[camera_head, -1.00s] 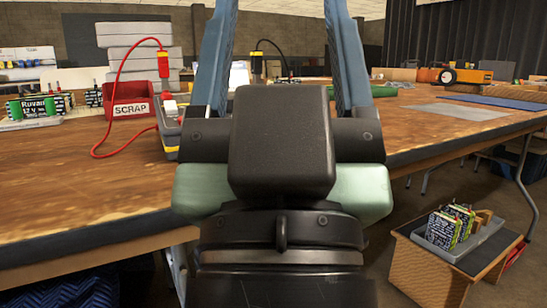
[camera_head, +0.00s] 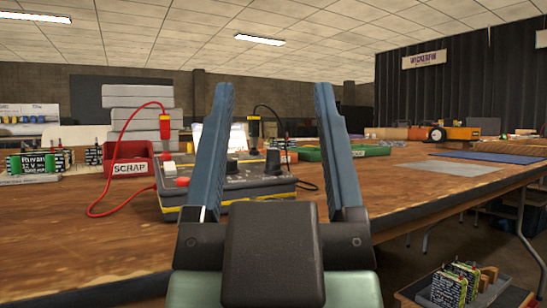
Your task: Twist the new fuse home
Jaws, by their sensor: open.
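My gripper (camera_head: 272,100) is open in the middle of the view, its two blue fingers upright and apart, with nothing between them that I can see it hold. Behind the fingers on the wooden workbench (camera_head: 110,245) stands a dark tester box (camera_head: 245,182) with yellow edges, knobs and a white block at its left end. A red lead with a red-and-yellow probe (camera_head: 165,127) and a black lead with a black-and-yellow probe (camera_head: 254,127) rise from it. The left finger hides part of the box. I cannot make out the new fuse or a fuse holder.
A red SCRAP bin (camera_head: 129,166) stands left of the tester, before stacked grey cases (camera_head: 140,100). A green battery board (camera_head: 33,165) is at far left. A green tray (camera_head: 372,151), grey mat (camera_head: 453,168) and orange machine (camera_head: 468,131) lie right. Bare bench shows at front left.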

